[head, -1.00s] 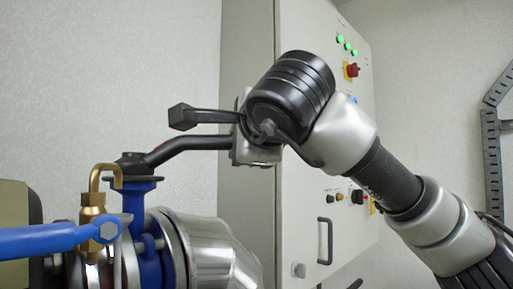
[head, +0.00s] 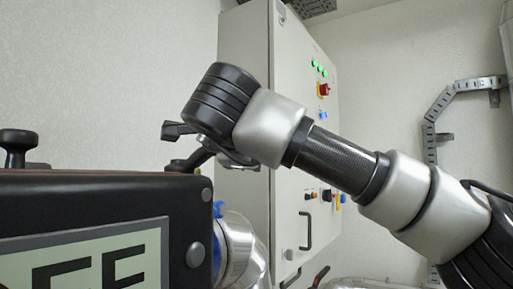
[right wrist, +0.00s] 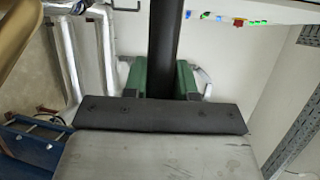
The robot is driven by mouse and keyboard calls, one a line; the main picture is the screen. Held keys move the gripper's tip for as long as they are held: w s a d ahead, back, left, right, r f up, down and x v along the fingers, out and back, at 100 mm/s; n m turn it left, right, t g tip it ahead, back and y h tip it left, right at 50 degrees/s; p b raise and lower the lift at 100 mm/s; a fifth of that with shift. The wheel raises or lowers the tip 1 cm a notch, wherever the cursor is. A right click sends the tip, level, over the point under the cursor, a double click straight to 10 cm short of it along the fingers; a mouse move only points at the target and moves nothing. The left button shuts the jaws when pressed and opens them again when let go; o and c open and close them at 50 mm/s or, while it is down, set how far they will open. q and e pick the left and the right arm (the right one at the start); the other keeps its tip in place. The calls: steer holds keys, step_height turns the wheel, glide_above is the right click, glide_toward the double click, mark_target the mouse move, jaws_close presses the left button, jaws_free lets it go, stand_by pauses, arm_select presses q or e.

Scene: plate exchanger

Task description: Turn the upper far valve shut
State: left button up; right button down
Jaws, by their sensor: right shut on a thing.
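The valve's black lever handle (head: 193,161) shows in the head view, just above the dark box. Only a short part of it is visible, and a bit of the blue valve body (head: 217,209) shows below it. My right gripper (right wrist: 161,82) has its two green-padded fingers on either side of the black handle (right wrist: 165,35) in the right wrist view, shut on it. In the head view my right wrist hides most of this grip. The rest of the valve is hidden behind the dark box. My left gripper is in neither current view.
A dark box (head: 175,215) with a pale display fills the lower left of the head view, close to the camera. A silver pipe (head: 243,250) lies right of it. A pale control cabinet (head: 290,130) stands behind my right arm. A perforated metal rail (head: 430,140) is on the right wall.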

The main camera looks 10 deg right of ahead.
steer(key=shift+s+a+f, duration=0.15)
steer(key=shift+a+f, duration=0.1)
steer(key=shift+a, duration=0.1)
steer(key=c, duration=1.3)
jaws_free()
steer(key=o, duration=0.4)
steer(key=shift+s+r, duration=0.1)
steer(key=shift+r, duration=0.05)
steer(key=shift+s, duration=0.25)
steer(key=shift+a+b+v, duration=0.1)
steer(key=shift+b+v, duration=0.95)
steer(key=shift+v, duration=1.55)
steer(key=shift+a+b+v, duration=0.15)
steer(key=shift+b+v, duration=0.85)
steer(key=shift+v, duration=1.6)
